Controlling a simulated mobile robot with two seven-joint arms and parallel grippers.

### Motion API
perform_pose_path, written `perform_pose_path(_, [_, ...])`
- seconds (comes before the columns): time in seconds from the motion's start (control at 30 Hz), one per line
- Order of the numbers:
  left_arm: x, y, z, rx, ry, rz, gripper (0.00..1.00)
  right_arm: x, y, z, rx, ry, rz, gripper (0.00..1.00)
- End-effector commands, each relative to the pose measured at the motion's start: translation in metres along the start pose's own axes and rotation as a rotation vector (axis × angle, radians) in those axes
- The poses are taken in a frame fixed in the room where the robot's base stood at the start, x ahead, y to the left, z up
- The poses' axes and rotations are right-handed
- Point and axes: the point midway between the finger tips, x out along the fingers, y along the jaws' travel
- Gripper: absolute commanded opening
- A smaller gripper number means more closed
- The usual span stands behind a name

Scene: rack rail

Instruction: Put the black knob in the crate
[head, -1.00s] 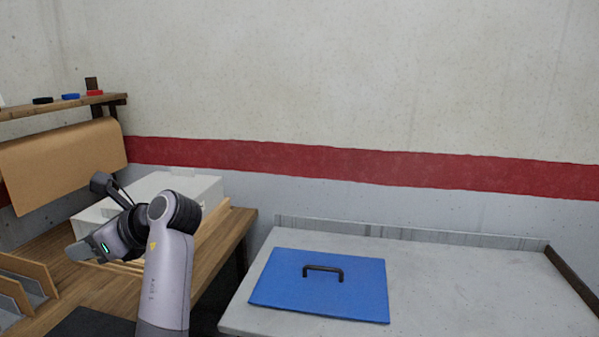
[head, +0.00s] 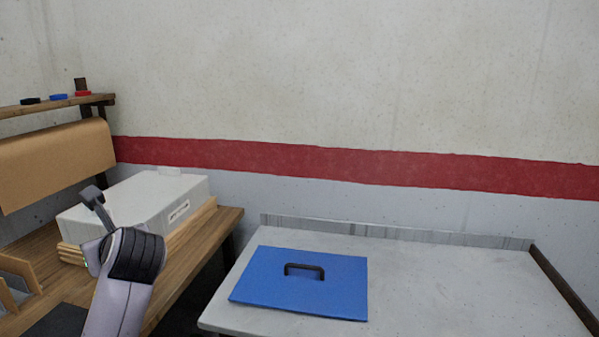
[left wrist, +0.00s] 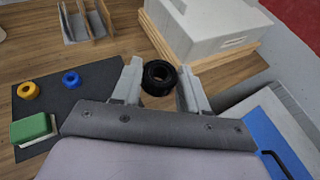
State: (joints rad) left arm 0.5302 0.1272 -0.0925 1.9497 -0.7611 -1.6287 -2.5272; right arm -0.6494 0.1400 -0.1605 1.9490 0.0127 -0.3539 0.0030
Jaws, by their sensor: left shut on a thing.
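In the left wrist view, a black ring-shaped knob (left wrist: 159,77) sits between the two fingers of my left gripper (left wrist: 160,85). The gripper is shut on it and holds it over the wooden bench. In the head view my left arm shows at lower left, and the held knob is hidden there. No open crate can be made out. A blue flat panel with a black handle (head: 300,290) lies on the grey table; what is under it cannot be seen. My right gripper is not in view.
A white box (head: 135,200) rests on wooden slats on the bench. A dark mat (left wrist: 30,110) holds yellow and blue rings and a green-topped block (left wrist: 33,129). Upright dividers (left wrist: 85,22) stand on the bench. A shelf (head: 60,107) bears small coloured discs. The grey table's right side is clear.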

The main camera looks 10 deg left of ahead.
Motion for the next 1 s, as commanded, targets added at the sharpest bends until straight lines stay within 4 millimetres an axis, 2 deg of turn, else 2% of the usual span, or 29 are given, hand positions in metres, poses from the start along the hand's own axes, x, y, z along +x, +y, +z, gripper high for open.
perform_pose_path(0.17, [-0.027, -0.021, -0.04, 0.119, -0.004, -0.26, 0.12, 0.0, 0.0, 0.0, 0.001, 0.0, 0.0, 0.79])
perform_pose_path(0.3, [-0.059, -0.036, -0.088, 0.215, 0.001, -0.488, 0.12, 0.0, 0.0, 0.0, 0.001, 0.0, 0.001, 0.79])
perform_pose_path(0.5, [-0.106, -0.039, -0.152, 0.311, 0.005, -0.737, 0.12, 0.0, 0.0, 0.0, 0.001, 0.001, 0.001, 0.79])
perform_pose_path(0.6, [-0.122, -0.036, -0.172, 0.337, 0.006, -0.81, 0.12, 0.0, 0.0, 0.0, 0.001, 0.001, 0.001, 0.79])
perform_pose_path(0.8, [-0.136, -0.033, -0.188, 0.358, -0.001, -0.871, 0.12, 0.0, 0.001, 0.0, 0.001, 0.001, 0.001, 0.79])
perform_pose_path(0.83, [-0.137, -0.033, -0.188, 0.36, -0.002, -0.874, 0.12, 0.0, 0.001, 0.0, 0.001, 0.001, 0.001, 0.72])
perform_pose_path(0.9, [-0.137, -0.033, -0.189, 0.359, -0.001, -0.875, 0.12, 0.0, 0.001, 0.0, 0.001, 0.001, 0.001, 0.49])
perform_pose_path(0.93, [-0.137, -0.033, -0.189, 0.357, 0.0, -0.875, 0.12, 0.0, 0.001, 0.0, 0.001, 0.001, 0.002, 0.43])
perform_pose_path(1.0, [-0.137, -0.033, -0.189, 0.356, 0.0, -0.874, 0.12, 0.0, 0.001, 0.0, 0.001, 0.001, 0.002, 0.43])
